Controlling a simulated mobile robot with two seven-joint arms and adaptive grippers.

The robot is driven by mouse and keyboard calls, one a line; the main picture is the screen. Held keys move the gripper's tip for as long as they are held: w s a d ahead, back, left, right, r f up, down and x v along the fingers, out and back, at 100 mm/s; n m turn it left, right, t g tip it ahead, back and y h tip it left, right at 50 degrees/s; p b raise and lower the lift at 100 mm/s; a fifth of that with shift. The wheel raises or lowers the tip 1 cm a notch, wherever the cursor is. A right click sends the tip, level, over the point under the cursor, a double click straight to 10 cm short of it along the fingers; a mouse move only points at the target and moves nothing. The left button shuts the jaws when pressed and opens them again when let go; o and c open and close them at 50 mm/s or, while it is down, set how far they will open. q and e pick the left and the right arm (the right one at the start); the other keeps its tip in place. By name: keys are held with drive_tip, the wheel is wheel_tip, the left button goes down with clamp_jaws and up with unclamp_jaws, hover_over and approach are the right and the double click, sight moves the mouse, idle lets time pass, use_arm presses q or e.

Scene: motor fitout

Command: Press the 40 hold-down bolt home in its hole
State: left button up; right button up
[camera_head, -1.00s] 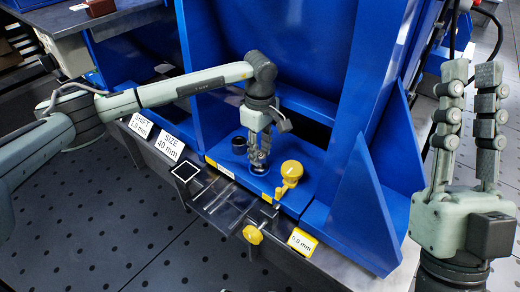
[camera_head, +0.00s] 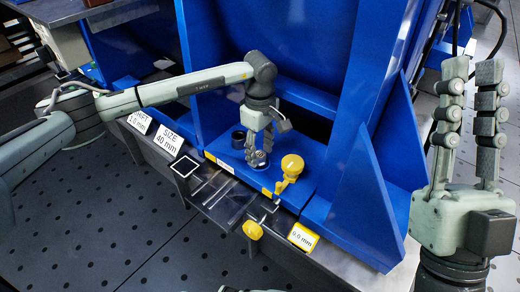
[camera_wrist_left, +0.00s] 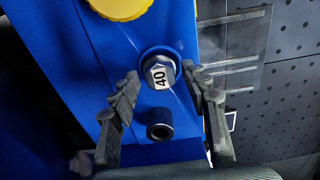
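The 40 hold-down bolt (camera_wrist_left: 159,74) shows in the left wrist view as a hex head marked "40", low in a round dark-rimmed hole on the blue plate (camera_wrist_left: 100,60). In the head view it (camera_head: 257,159) is partly covered by my left gripper (camera_head: 258,153). In the left wrist view the left gripper's fingers (camera_wrist_left: 161,75) stand apart on either side of the bolt head, with a small gap at each side. My right gripper (camera_head: 472,72) is raised at the right of the head view, fingers apart and empty.
A dark hollow cylinder (camera_head: 239,139) stands beside the bolt on the plate. A small display (camera_head: 302,238) reads "0.0 mm". A card (camera_head: 169,141) reads "SIZE 40 mm".

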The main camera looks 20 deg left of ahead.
sight(260, 155)
use_arm(q)
drive_tip(key=shift+r, duration=0.1)
wheel_tip(260, 155, up, 12)
drive_tip(key=shift+f, duration=0.1)
idle(0.5)
idle(0.4)
